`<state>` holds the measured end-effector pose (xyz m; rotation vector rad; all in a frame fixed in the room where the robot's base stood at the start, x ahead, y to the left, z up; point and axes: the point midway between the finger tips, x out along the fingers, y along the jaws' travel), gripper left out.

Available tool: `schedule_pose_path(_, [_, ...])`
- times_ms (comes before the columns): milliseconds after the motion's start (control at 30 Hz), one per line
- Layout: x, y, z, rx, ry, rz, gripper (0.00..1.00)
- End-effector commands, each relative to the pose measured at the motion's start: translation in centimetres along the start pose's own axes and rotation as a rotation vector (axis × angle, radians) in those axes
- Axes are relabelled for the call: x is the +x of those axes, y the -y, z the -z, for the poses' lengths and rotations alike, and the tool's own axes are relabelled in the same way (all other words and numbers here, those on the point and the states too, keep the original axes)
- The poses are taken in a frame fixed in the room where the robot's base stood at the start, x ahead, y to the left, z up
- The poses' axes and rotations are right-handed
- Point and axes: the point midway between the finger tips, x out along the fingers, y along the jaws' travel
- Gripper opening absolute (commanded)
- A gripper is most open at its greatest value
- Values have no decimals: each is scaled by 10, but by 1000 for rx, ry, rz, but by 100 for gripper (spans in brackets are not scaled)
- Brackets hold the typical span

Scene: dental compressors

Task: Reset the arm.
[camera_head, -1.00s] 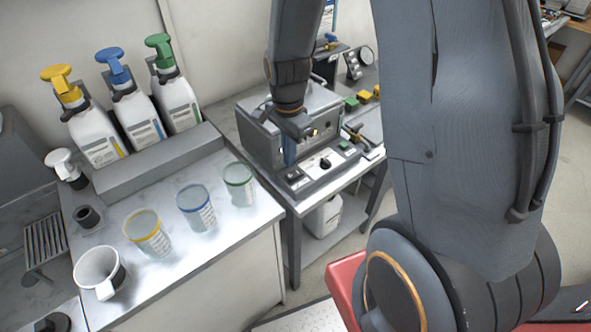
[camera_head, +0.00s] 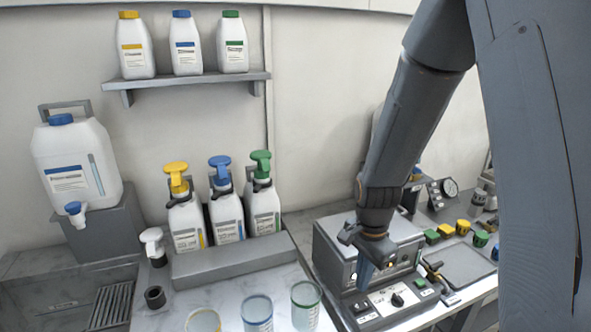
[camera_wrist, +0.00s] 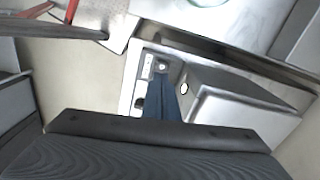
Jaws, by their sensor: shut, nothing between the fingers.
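My gripper (camera_head: 366,274) hangs at the end of my arm, with its blue fingers pointing down. The fingers are shut and hold nothing. In the head view they are in front of the grey metal box-shaped machine (camera_head: 335,256), above or beside its control panel (camera_head: 397,300). I cannot tell whether they touch it. In the wrist view the blue fingers (camera_wrist: 164,106) show beside the machine (camera_wrist: 225,103). My arm hides part of the machine's top and front.
On the left counter, yellow, blue and green pump bottles (camera_head: 228,215) stand in a grey rack (camera_head: 232,260), with labelled cups (camera_head: 257,312) in front. A large canister (camera_head: 77,165) stands at far left. A wall shelf (camera_head: 190,84) holds three bottles. Coloured knobs (camera_head: 463,227) sit right of the machine.

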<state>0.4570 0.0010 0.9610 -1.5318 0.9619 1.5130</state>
Motion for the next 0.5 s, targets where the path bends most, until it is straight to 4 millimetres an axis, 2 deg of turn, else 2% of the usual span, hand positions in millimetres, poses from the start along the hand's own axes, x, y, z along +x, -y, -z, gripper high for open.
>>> schedule_pose_path(300, [-24,-36,-18,-565,-41,47,0])
schedule_pose_path(500, [-32,-61,-29,-906,-75,62,0])
